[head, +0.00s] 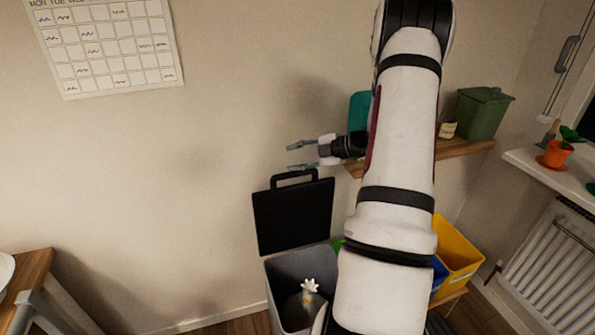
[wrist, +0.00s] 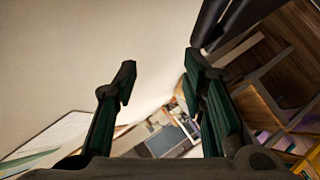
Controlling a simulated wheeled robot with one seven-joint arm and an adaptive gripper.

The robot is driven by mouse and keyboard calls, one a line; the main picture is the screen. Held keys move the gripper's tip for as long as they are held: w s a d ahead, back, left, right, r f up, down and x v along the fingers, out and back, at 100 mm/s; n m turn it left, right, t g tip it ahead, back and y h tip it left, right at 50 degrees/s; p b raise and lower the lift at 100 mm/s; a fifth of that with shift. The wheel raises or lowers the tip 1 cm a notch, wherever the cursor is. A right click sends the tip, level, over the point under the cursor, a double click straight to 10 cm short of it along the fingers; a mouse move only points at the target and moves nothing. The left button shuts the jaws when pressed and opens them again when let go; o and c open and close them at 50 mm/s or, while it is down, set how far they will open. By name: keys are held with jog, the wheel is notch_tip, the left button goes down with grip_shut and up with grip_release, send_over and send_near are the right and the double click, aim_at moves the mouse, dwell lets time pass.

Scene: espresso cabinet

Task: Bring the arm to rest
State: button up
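My gripper (head: 300,156) is held out to the left of my arm in the head view, in front of the wall and above the open bin. Its two fingers are spread apart with nothing between them. In the wrist view my gripper (wrist: 160,105) also shows both dark fingers wide apart and empty. My white arm rises through the middle of the head view and hides part of the shelf and the bins behind it.
A grey bin (head: 283,284) stands open below, its black lid (head: 293,216) upright, a pale object (head: 309,288) inside. A shelf (head: 462,148) holds a green container (head: 482,112). A yellow bin (head: 457,250), radiator (head: 552,262) and plant pot (head: 557,154) are right. A table (head: 32,268) is left.

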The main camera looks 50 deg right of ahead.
jog(key=shift+r, duration=0.95)
